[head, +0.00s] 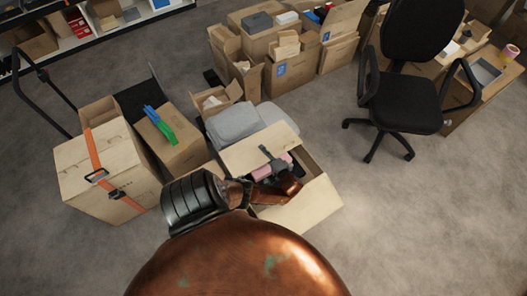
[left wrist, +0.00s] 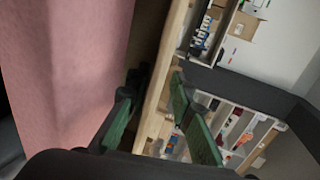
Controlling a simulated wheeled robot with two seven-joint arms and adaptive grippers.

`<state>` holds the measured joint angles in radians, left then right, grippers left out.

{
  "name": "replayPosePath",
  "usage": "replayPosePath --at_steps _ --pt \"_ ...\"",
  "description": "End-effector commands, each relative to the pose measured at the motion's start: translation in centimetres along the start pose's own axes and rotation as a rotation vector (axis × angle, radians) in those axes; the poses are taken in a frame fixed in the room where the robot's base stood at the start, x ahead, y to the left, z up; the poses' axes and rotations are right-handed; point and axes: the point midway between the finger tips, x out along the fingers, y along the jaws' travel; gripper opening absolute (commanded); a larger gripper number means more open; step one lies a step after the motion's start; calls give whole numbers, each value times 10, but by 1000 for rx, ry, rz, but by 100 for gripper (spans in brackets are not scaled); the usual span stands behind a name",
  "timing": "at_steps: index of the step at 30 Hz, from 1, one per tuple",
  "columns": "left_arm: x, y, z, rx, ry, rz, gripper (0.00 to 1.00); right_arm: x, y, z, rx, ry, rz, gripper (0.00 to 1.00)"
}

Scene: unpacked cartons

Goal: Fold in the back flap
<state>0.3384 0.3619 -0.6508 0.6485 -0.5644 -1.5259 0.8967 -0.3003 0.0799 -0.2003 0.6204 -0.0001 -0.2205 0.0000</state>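An open carton (head: 322,188) stands on the floor in the middle of the head view. Its back flap (head: 250,152) is raised at the far side, and a front flap (head: 305,210) spreads outward toward me. Something pink (head: 272,172) lies inside; a large pink surface (left wrist: 65,70) fills the left of the left wrist view. My left gripper (head: 268,158) is at the inner side of the back flap. In the left wrist view its green-padded fingers (left wrist: 158,110) are apart, with a cardboard edge (left wrist: 163,75) between them. Firm contact cannot be seen. My right gripper is not in view.
Grey folded cloth or bags (head: 240,122) lie just behind the carton. A strapped carton (head: 100,170) and another carton with green and blue items (head: 175,142) stand left. More cartons (head: 275,60) stand behind. An office chair (head: 405,95) stands right.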

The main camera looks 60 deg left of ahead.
Motion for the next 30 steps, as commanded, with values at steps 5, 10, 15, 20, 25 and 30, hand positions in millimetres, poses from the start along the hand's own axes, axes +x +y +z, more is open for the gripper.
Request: replayPosePath --at_steps 5,10,15,20,25,30 --pt "-1 -1 -2 -1 2 -2 21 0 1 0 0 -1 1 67" --pt "-10 -1 -2 -1 2 -1 21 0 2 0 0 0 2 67" --pt "-39 0 -2 -3 2 2 21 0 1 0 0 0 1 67" --pt "-74 0 -1 -2 1 2 21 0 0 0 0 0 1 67" --pt "-103 0 -1 -1 0 1 21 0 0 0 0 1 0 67" --pt "-118 0 0 -1 0 -1 21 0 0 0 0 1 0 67"
